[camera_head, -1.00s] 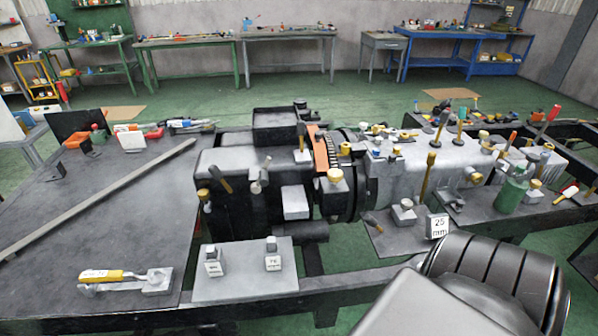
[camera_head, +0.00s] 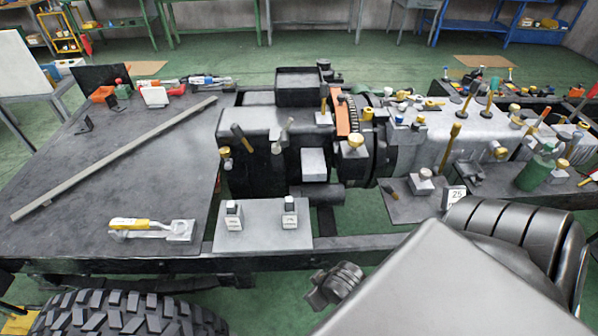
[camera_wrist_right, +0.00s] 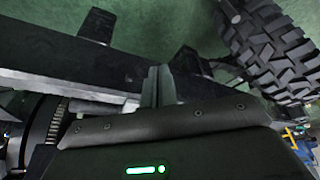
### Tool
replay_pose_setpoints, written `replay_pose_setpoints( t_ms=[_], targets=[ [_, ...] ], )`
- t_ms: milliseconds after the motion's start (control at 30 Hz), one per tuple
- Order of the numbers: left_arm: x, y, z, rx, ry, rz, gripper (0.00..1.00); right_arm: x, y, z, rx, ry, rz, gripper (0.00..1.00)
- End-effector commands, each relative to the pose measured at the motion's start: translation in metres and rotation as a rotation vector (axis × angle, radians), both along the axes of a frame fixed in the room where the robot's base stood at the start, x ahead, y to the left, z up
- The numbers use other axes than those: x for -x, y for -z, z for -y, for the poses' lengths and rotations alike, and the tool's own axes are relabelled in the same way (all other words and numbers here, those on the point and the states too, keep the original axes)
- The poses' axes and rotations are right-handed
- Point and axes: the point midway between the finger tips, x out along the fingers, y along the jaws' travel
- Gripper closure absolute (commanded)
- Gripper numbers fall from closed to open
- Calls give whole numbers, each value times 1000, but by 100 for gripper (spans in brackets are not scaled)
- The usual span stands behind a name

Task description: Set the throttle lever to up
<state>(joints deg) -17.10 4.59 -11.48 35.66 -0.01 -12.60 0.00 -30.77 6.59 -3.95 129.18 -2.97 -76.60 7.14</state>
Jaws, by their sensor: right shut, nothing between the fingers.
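Several levers stand on the chassis machinery, and no readable label shows which one is the throttle lever. In the head view, a tall lever with a yellow handle (camera_head: 451,143) stands tilted on the right-hand block. A dark lever (camera_head: 241,136) leans at the left of the dark engine block (camera_head: 260,165). My right gripper (camera_wrist_right: 157,84) is shut and empty in its wrist view, over the frame rail. In the head view, a dark part that looks like its wrist shows below the rail, partly behind my grey arm link. My left gripper is not in view.
A plate (camera_head: 262,232) with two small labelled blocks lies in front of the engine. A yellow-handled tool (camera_head: 130,224) and a long bar (camera_head: 120,155) lie on the left deck (camera_head: 70,215). A tyre (camera_head: 120,312) stands below. A green bottle (camera_head: 535,172) is at right.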

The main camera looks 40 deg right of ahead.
Motion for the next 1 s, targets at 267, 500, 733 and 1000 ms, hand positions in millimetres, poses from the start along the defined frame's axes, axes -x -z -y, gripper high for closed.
replay_pose_setpoints(
  t_ms=[267, 500, 733, 1000],
  targets=[
    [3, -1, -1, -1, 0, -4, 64, -61, -42, 51, -114, 309, 294, 100],
    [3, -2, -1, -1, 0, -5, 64, -120, -64, 102, -364, 563, 569, 100],
    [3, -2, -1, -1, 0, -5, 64, -177, -111, 175, -940, 801, 837, 100],
    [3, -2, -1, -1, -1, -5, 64, -188, -167, 230, -1560, 860, 864, 100]
  ],
)
